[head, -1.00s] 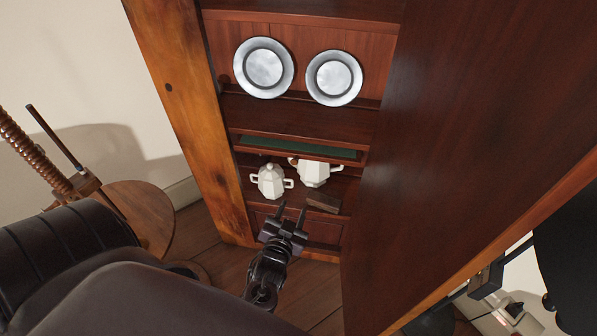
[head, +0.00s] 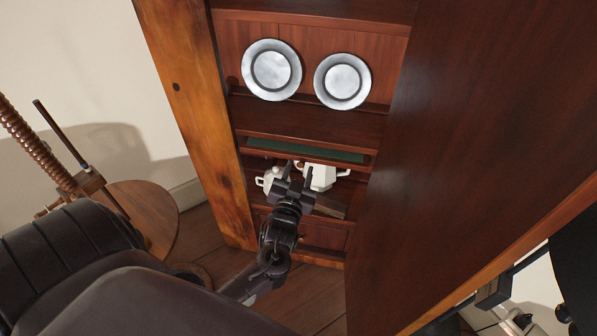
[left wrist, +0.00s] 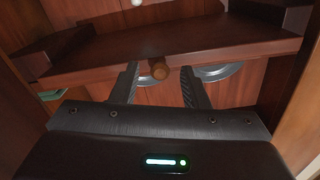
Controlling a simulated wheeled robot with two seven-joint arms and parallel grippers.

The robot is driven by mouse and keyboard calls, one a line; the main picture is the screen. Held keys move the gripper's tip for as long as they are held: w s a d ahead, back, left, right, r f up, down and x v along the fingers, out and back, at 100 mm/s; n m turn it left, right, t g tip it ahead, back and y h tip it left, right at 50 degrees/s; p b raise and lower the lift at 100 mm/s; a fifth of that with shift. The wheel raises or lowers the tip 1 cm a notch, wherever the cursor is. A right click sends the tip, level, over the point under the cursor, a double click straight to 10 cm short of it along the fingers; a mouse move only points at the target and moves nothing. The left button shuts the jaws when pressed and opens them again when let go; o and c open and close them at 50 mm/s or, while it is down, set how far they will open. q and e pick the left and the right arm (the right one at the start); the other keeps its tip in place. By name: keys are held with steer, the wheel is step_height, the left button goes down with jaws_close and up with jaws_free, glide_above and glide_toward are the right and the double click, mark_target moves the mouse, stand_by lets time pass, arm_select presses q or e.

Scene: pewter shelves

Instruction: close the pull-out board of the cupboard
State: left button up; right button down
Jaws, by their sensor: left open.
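The pull-out board (head: 262,142) is a thin brown-framed board with a green top, below the plates in the cupboard. It sticks out from the cupboard in the head view. In the left wrist view, the brown face of the board (left wrist: 215,45) fills the upper part, with a round wooden knob (left wrist: 160,69) on its edge. My left gripper (head: 297,169) is open and empty, just in front of the board. Its fingertips appear on either side of the knob in the left wrist view; contact is unclear. My right gripper is not in view.
Two pewter plates (head: 272,70) (head: 342,81) stand on the shelf above. A white lidded pot (head: 268,179) and a white teapot (head: 322,177), both partly hidden by my gripper, stand below the board, with a brown block (head: 329,207) nearby. A large wooden panel (head: 470,150) bounds the right side.

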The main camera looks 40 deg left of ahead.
arm_select(q)
jaws_close()
